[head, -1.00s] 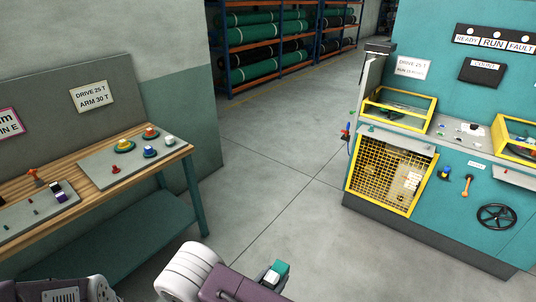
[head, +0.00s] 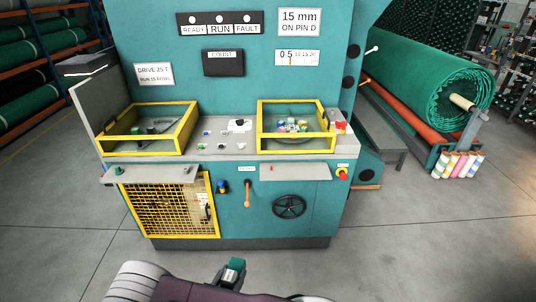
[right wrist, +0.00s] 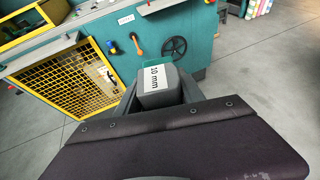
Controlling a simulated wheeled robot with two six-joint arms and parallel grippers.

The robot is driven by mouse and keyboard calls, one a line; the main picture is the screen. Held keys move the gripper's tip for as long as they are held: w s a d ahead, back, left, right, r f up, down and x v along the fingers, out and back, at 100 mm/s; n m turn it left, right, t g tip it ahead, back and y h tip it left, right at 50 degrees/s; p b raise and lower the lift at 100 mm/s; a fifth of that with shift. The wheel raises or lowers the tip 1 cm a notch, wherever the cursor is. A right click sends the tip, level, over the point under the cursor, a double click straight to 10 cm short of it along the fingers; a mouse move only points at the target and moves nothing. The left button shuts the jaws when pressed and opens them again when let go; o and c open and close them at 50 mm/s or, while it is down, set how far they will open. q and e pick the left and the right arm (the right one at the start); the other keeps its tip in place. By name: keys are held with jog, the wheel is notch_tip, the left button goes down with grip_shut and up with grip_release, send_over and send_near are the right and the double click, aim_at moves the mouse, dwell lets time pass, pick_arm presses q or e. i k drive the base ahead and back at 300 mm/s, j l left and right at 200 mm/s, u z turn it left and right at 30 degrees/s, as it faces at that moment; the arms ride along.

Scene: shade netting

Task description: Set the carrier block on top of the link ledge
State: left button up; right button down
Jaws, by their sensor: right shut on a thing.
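My right gripper (head: 230,274) is at the bottom of the head view, low in front of the machine. It is shut on a small block (head: 236,263) with a teal top, which I take to be the carrier block. In the right wrist view the block (right wrist: 152,88) is grey with a teal part behind and a white "10 mm" label. Two grey ledges stick out from the machine front, a left one (head: 158,173) and a right one (head: 295,173). I cannot tell which is the link ledge. The block is apart from both. My left gripper is out of view.
The teal machine (head: 260,215) has two yellow guard frames on top, a yellow mesh guard (head: 170,210), an orange lever (head: 247,192) and a black handwheel (head: 289,206). The floor before the machine is clear.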

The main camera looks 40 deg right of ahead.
aim_at(307, 169)
jog(key=i+l, duration=0.1)
jog(key=l, duration=0.4)
jog(key=i+l+z, duration=0.1)
jog(key=l, duration=0.4)
jog(key=i+l, duration=0.1)
jog(key=l, duration=0.35)
jog(key=i+l, duration=0.1)
jog(key=l, duration=0.4)
jog(key=z, duration=0.05)
